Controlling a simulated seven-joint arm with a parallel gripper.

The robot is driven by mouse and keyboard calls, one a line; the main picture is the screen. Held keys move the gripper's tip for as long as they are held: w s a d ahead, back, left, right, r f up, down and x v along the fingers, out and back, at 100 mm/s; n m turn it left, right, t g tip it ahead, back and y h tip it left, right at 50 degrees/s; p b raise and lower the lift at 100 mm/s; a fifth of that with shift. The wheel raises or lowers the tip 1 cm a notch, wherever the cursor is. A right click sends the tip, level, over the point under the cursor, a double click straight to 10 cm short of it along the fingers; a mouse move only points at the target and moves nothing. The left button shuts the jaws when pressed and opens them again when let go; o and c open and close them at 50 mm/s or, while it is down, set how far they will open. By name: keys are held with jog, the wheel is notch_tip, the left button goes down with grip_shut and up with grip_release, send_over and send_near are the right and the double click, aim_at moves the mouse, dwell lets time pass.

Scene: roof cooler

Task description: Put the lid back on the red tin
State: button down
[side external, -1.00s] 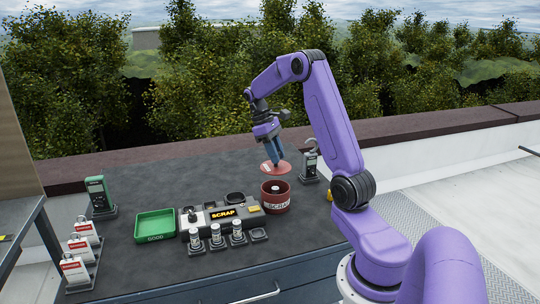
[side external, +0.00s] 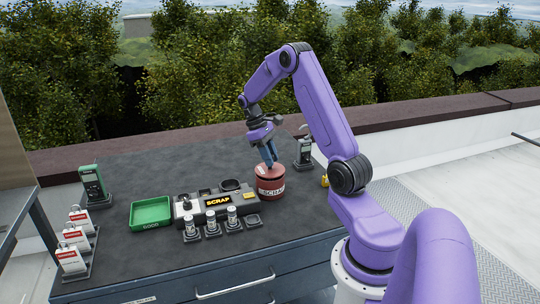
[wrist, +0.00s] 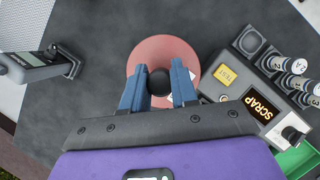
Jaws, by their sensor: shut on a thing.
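The red tin (side external: 271,193), marked SCRAP, stands on the dark worktop in the side view, right of the test box. The red lid (side external: 262,173) lies over the tin's mouth and looks level; whether it is fully seated I cannot tell. In the wrist view the lid (wrist: 160,50) is a pale red disc with a black knob (wrist: 160,83) at its middle. My gripper (side external: 270,164) points down over the tin, shut on the lid's knob. In the wrist view its blue fingers (wrist: 159,68) stand either side of the knob. The lid hides the tin's inside.
The test box (side external: 213,202) with a SCRAP display is close left of the tin. Small cylinders (side external: 211,219) stand in front of it. A green tray (side external: 151,213) is further left. A handheld meter (side external: 304,151) stands close behind the tin to the right.

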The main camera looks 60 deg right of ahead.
jog(key=shift+f, duration=0.65)
dwell(0.3)
jog(key=c, duration=0.8)
grip_release()
jog(key=shift+w, duration=0.1)
jog(key=v, duration=1.7)
jog(key=shift+r, duration=0.2)
